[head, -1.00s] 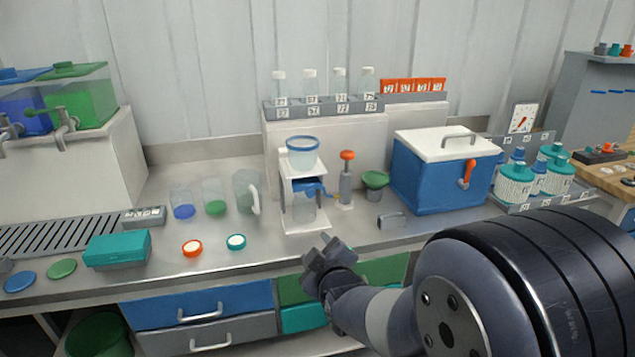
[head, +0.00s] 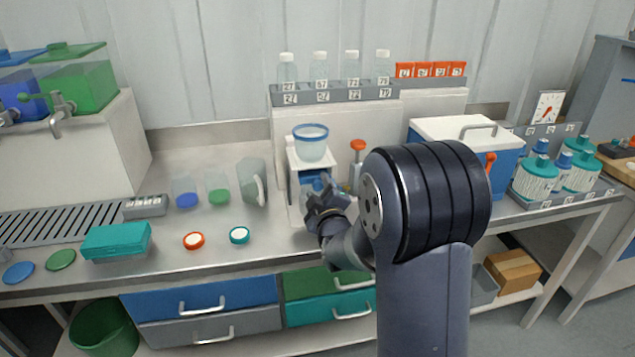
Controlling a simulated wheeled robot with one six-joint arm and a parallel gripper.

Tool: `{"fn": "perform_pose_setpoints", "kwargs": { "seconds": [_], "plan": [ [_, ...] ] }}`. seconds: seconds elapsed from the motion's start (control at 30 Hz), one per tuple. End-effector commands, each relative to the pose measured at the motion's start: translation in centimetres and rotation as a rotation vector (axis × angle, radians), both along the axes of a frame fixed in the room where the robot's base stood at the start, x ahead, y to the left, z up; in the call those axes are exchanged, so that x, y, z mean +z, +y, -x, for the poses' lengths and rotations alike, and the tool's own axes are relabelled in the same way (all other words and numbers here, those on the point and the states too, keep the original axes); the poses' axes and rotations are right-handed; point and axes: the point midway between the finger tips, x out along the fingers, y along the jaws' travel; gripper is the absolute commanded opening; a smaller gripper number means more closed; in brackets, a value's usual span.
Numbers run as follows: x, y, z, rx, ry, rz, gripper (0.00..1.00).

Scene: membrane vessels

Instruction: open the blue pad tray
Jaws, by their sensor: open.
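The blue pad tray (head: 225,299) looks like the blue drawer front under the left part of the bench, with a pale bar handle (head: 202,305). It appears shut, roughly level with the grey drawer (head: 170,335) below it. My gripper (head: 323,190) is open, with nothing visible between its fingers. It is in front of the white stand (head: 296,170) in the picture, up and to the right of the blue drawer and apart from it. My arm hides part of the stand and of the bench behind it.
A green drawer (head: 305,284) and a teal drawer (head: 305,312) sit right of the blue one. On the bench stand a teal box (head: 115,242), an orange-rimmed cap (head: 193,240) and a teal-rimmed cap (head: 239,235). A green bin (head: 105,330) is below left.

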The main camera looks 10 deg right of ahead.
Motion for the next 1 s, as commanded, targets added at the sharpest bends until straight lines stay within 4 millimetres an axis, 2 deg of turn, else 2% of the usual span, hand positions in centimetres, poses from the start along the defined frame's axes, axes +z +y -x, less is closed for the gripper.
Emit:
{"fn": "perform_pose_setpoints", "kwargs": {
  "seconds": [0.2, 0.53, 1.0],
  "plan": [
    [0.0, 0.0, -1.9, 0.000, 0.000, 0.000, 0.47],
    [0.0, 0.0, -2.2, 0.000, 0.000, -0.001, 0.47],
    [0.0, 0.0, -2.2, 0.000, 0.000, -0.001, 0.08]
  ]
}}
